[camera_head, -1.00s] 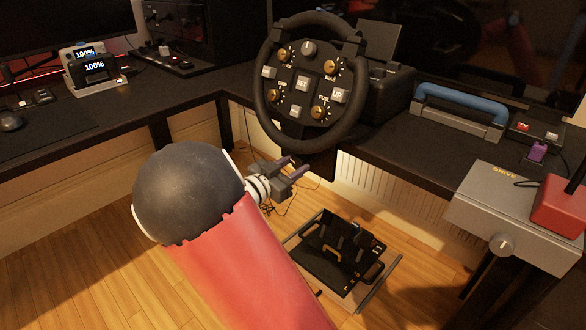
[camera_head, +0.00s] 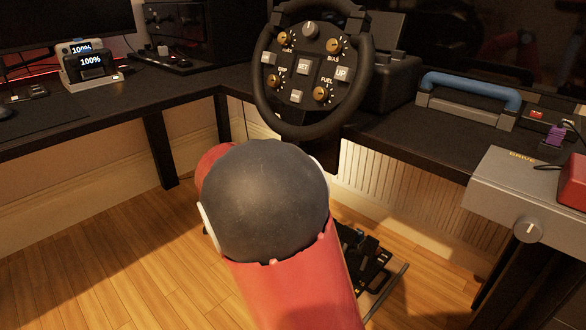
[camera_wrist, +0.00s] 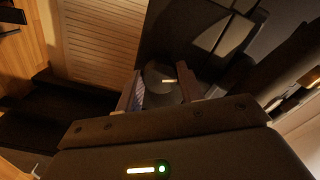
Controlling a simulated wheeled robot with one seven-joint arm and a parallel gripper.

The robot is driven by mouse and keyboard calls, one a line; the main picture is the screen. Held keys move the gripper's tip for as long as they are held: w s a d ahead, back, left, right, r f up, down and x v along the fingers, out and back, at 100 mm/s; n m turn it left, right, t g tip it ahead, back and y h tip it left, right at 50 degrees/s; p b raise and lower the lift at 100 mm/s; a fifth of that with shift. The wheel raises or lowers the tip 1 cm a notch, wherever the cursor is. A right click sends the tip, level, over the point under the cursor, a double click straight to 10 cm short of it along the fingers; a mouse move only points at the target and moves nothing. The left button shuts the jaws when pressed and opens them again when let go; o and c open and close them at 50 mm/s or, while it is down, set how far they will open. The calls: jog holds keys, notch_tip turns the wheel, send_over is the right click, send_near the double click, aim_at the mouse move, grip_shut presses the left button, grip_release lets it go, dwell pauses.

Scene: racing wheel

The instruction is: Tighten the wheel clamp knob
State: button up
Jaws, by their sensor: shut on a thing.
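The racing wheel (camera_head: 313,124), black with knobs and buttons on its face, stands at the desk's front edge in the head view. The clamp knob (camera_wrist: 157,93) shows in the wrist view as a dark, round knob with a small pale mark. My gripper (camera_wrist: 160,88) has a finger on either side of the knob and is shut on it. In the head view my own arm hides the gripper and the knob, below the wheel.
The dark desk (camera_head: 400,140) spans the view above my arm. A blue-handled grey case (camera_head: 470,98) and a grey DRIVE box (camera_head: 515,190) with a knob stand at right. Pedals (camera_head: 370,265) lie on the floor, partly behind my arm.

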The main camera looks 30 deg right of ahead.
jog(key=shift+f+m+b, duration=0.1)
jog(key=shift+m+b, duration=1.4)
jog(key=o, duration=1)
jog(key=v, duration=0.8)
